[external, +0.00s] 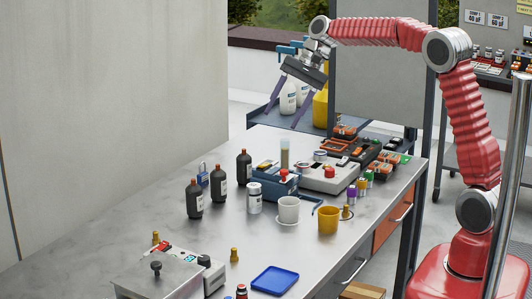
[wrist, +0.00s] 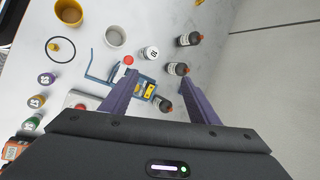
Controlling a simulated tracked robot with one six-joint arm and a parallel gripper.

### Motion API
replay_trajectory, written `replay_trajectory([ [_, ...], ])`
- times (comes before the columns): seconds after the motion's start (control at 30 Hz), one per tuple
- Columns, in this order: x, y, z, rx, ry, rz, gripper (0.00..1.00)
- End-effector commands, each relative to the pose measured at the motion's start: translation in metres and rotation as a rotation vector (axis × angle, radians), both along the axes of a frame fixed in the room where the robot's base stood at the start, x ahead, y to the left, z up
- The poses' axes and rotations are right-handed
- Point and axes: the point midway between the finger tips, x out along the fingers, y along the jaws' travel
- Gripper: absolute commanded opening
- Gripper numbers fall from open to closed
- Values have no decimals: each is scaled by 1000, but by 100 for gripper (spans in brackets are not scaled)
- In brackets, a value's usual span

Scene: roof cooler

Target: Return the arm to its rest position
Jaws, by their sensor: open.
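My gripper (external: 286,102) is at the end of my red arm, raised well above the far part of the grey workbench (external: 330,250). Its two purple fingers point down and to the left, spread apart with nothing between them. In the wrist view the purple fingers of my gripper (wrist: 160,88) are also apart, with the bench top and several items below them. The arm reaches up from its red base on the right, bends at the elbow and runs left at the top of the picture. No finger touches anything in view.
On the bench stand dark bottles (external: 194,198), a blue device (external: 274,185), a white cup (external: 289,209), a yellow cup (external: 328,219) and a blue tray (external: 275,280). A grey panel (external: 380,85) stands behind the arm. A blue cart with jugs (external: 320,108) is beyond the bench.

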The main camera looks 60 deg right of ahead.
Motion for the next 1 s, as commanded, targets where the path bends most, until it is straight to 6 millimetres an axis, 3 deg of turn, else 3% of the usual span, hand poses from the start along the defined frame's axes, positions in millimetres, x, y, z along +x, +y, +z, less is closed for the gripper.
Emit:
replay_trajectory([
  [0.47,-100,34,20,-239,-127,264,55],
  [1.0,-215,53,7,-506,-257,586,55],
])
